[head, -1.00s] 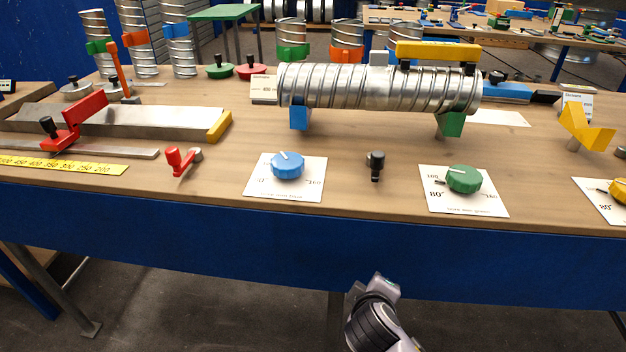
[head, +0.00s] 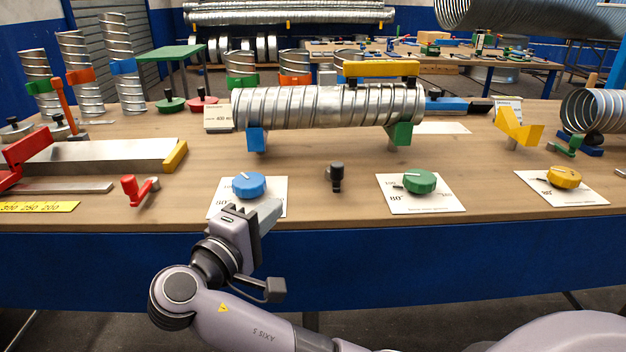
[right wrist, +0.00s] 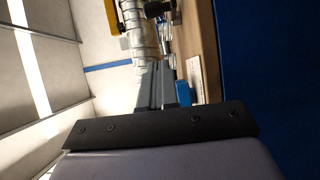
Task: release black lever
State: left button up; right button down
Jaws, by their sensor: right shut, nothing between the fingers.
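The black lever (head: 337,177) stands upright on the table between the blue knob and the green knob. A spiral duct (head: 330,106) lies behind it on a blue and a green support. My right gripper (head: 272,212) is shut and empty at the table's front edge, in front of the blue knob's card and to the left of the lever. It also shows in the right wrist view (right wrist: 164,84), its fingers together, with the duct beyond them. My left gripper is not in view.
The blue knob (head: 249,185), green knob (head: 420,181) and yellow knob (head: 564,177) sit on white cards. A red lever (head: 138,190) stands at the left. The wood around the black lever is clear.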

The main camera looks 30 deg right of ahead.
aim_at(335, 171)
jog(key=shift+a+r, duration=0.1)
jog(key=shift+r, duration=0.2)
jog(key=shift+w, duration=0.1)
jog(key=x, duration=1)
jog(key=shift+r, duration=0.15)
jog(key=d, duration=0.1)
jog(key=s+d+p, duration=0.1)
jog(key=d, duration=0.1)
jog(key=shift+s+d, duration=0.1)
jog(key=shift+d, duration=0.35)
